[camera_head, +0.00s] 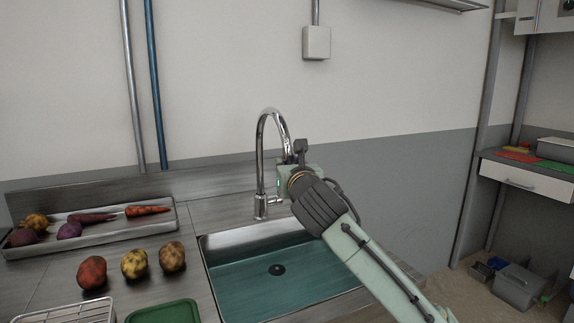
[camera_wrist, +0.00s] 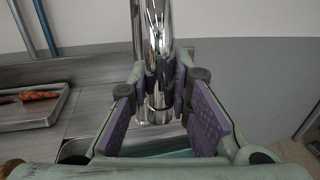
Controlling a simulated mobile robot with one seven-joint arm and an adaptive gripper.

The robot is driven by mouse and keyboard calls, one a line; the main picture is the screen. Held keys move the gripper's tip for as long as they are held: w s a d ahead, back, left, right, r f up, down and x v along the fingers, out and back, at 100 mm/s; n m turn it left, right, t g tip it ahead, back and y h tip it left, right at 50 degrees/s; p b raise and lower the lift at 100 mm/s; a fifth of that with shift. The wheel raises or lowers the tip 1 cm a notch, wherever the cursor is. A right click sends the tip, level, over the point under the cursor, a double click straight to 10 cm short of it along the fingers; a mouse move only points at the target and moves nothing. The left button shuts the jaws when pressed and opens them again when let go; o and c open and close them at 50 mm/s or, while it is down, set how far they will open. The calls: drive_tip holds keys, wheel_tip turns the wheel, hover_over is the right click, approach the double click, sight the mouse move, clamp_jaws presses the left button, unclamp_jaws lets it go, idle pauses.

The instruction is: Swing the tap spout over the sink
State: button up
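The chrome tap (camera_head: 261,160) stands at the back of the sink with its arched spout (camera_head: 277,117) curving to the right. The sink (camera_head: 247,282) has a teal basin with a dark drain. My gripper (camera_head: 293,163) is at the spout's hanging end, which it partly hides in the head view. In the wrist view the chrome spout (camera_wrist: 158,35) comes down between my two purple-padded fingertips (camera_wrist: 163,76). The fingers stand apart, one on each side of it; I cannot tell whether the pads touch it. The tap's base (camera_wrist: 155,112) shows beyond them.
Several potatoes (camera_head: 133,263) lie on the counter left of the sink. A metal tray (camera_head: 90,239) of vegetables is behind them. A green board (camera_head: 163,312) and a wire rack (camera_head: 72,314) lie in front. The wall (camera_head: 390,170) is close behind the tap.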

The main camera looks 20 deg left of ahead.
drive_tip(key=o, duration=0.5)
drive_tip(key=shift+c, duration=0.2)
drive_tip(key=v, duration=1.2)
